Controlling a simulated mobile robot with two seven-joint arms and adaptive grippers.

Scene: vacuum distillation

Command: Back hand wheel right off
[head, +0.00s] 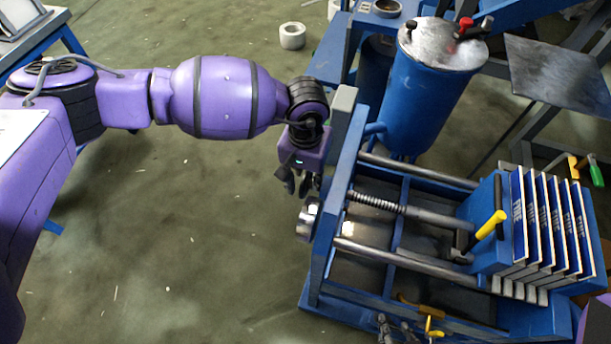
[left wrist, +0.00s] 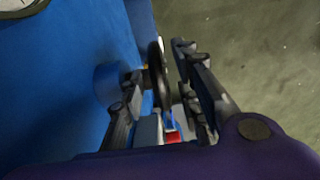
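A filter press with a blue frame (head: 345,180) stands right of centre in the head view. A shiny round part (head: 308,221) sits on the outer left face of its end plate, in line with the screw spindle. My left gripper (head: 302,192) points down just above this part. In the left wrist view a dark hand wheel rim (left wrist: 159,75) shows nearly edge-on between the two spread fingers of the gripper (left wrist: 163,105). I cannot tell whether either finger touches it. My right gripper (head: 396,328) shows only as two separated fingertips at the bottom edge.
A blue tank with a metal lid (head: 440,45) stands behind the press. White-edged filter plates (head: 545,225) and a yellow handle (head: 490,225) are at the right. A smaller yellow handle (head: 430,322) is near my right gripper. The floor left of the press is mostly clear.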

